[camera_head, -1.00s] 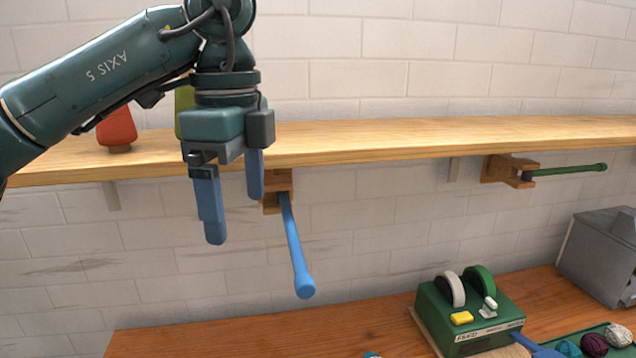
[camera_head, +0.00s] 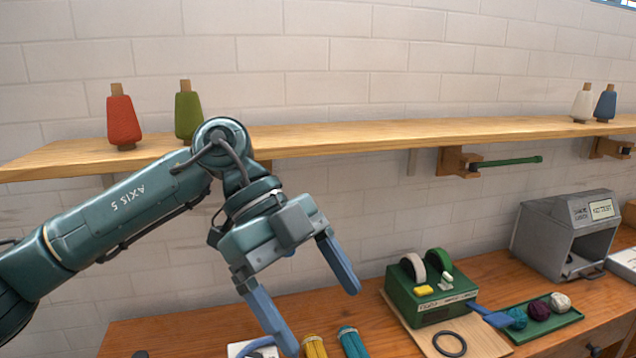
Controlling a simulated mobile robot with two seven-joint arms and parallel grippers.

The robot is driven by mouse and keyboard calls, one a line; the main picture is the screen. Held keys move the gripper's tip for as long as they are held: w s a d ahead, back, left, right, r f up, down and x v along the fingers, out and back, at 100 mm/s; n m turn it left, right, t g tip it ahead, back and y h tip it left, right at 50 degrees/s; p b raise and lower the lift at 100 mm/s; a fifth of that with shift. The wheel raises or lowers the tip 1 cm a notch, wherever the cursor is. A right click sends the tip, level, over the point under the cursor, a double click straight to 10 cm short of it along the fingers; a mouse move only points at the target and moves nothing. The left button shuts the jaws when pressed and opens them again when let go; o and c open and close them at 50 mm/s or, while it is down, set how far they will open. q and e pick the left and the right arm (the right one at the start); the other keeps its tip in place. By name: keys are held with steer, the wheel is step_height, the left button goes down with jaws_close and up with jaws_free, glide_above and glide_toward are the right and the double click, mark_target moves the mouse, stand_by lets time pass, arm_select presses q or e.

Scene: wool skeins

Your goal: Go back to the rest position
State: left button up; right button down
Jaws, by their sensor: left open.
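My left gripper (camera_head: 318,305) is open and empty, its two blue fingers spread apart and pointing down to the right. It hangs in front of the shelf (camera_head: 340,137) and above the left part of the wooden bench (camera_head: 180,332). My left arm comes in from the left edge and hides part of the shelf and wall. Two skeins, one yellow (camera_head: 314,347) and one teal (camera_head: 352,342), show at the bottom edge near the fingertips, partly cut off. My right gripper is not in view.
Red (camera_head: 123,121) and green (camera_head: 187,112) cones stand on the shelf. A green peg (camera_head: 510,161) sticks out below it. A green machine (camera_head: 430,297), a tray (camera_head: 560,322) of wool balls and a grey box (camera_head: 562,236) stand on the bench.

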arm_select(q)
steer(key=d+g+h, duration=0.2)
steer(key=d+h, duration=0.5)
steer(key=h, duration=0.7)
steer(key=w+a+f+n+t+y, duration=0.45)
steer(key=f+n+t, duration=0.45)
steer(key=t, duration=0.4)
steer(key=w+a+f+n+t+y, duration=0.3)
steer(key=a+f+n+t, duration=0.4)
steer(key=n+t, duration=0.45)
steer(key=s+a+f+n+g+y, duration=0.1)
steer(key=s+a+f+g+y, duration=0.1)
steer(key=s+f, duration=0.3)
steer(key=s+a+f+n+g+y, duration=0.1)
steer(key=s+a+f+g+y, duration=0.2)
steer(key=f, duration=1)
steer(key=s+a+f+n+g+y, duration=0.1)
steer(key=s+a+f+g+y, duration=0.1)
steer(key=s+a+f+y, duration=0.3)
steer(key=s+f, duration=0.3)
steer(key=f, duration=0.1)
steer(key=shift+s+a+y, duration=0.3)
steer(key=shift+s+y, duration=0.05)
steer(key=shift+s, duration=0.05)
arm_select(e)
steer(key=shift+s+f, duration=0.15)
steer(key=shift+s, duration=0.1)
arm_select(q)
steer(key=shift+g, duration=0.25)
